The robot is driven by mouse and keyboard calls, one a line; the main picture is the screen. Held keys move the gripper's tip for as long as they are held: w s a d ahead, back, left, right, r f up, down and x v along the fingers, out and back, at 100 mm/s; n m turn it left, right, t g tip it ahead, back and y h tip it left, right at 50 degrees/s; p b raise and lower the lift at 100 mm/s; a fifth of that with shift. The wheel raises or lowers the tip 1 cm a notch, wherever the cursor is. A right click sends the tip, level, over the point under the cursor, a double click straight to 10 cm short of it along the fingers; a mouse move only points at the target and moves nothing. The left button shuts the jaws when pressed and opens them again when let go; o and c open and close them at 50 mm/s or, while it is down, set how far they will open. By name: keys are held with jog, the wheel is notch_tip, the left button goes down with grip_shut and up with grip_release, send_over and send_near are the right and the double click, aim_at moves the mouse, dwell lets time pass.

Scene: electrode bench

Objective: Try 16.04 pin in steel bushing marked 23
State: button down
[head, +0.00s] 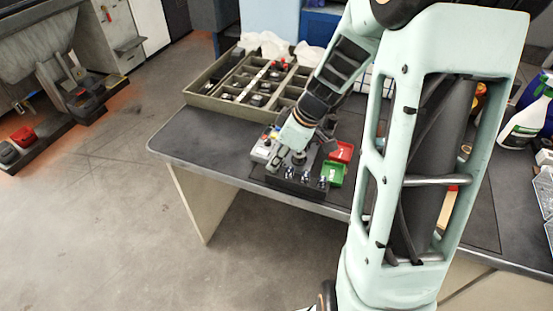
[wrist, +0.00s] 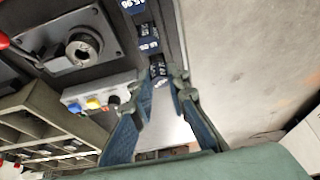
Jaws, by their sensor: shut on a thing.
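In the wrist view my gripper (wrist: 165,78) is shut on a dark labelled pin (wrist: 157,70), at the near end of a row of similar pins. Its label is too small to read surely. Other labelled pins (wrist: 148,38) stand beyond it. In the head view my gripper (head: 283,157) is over the dark pin rack (head: 298,182) near the bench's front edge. The held pin's lower part is hidden.
A compartment tray (head: 196,98) lies at the back left of the bench. A red bin (head: 342,151) and a green bin (head: 332,174) stand right of the rack. A box with blue and yellow buttons (wrist: 92,101) is beside my gripper. Bare bench (head: 185,135) lies left.

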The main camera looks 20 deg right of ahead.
jog(key=shift+f+b, duration=0.6)
jog(key=shift+b, duration=0.05)
jog(key=c, duration=1.8)
grip_release()
jog(key=v, duration=1.2)
jog(key=shift+a, duration=0.1)
